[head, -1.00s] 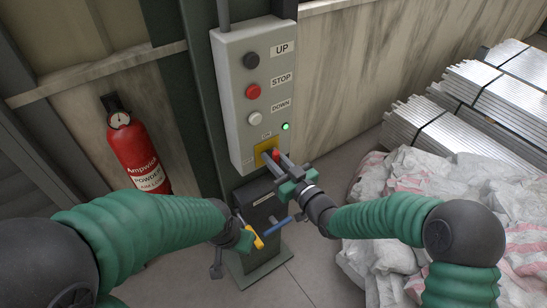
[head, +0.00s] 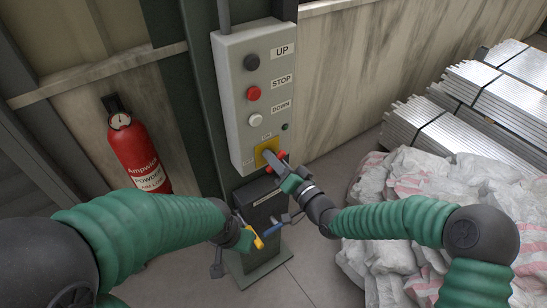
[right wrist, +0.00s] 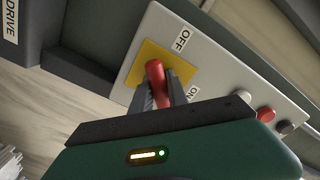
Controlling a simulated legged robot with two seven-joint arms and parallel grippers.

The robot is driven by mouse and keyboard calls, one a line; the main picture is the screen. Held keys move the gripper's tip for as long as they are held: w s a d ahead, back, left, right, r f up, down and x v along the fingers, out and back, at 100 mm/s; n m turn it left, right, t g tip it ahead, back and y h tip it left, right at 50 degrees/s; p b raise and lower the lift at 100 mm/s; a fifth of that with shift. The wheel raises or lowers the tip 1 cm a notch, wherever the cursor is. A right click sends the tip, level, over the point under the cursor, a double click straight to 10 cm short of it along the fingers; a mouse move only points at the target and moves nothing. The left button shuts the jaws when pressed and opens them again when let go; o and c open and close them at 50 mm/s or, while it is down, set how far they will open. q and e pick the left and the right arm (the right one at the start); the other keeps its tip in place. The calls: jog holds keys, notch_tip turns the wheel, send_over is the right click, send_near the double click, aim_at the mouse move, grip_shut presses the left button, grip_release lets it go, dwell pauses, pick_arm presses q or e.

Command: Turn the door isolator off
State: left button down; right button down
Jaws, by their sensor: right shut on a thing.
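The isolator is a red handle (head: 281,153) on a yellow plate (head: 262,147) low on a grey control box (head: 237,130). My right gripper (head: 270,158) is shut on the red handle, whose ends show beside the fingers. In the right wrist view the handle (right wrist: 155,72) sits between the two fingers (right wrist: 162,90), on the yellow plate (right wrist: 140,66), with OFF and ON labels close by. The small indicator light (head: 285,127) on the box is dark.
Above the isolator are a black UP button (head: 251,62), a red STOP button (head: 253,93) and a white DOWN button (head: 255,120). A fire extinguisher (head: 138,155) hangs at left. White sacks (head: 410,190) and metal bundles (head: 455,125) fill the right.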

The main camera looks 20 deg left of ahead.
jog(key=m, duration=0.4)
jog(key=shift+w+d+f+m, duration=0.1)
jog(key=shift+f+m, duration=0.05)
jog(key=shift+m, duration=2.15)
jog(key=shift+f, duration=0.1)
jog(key=c, duration=1.3)
grip_release()
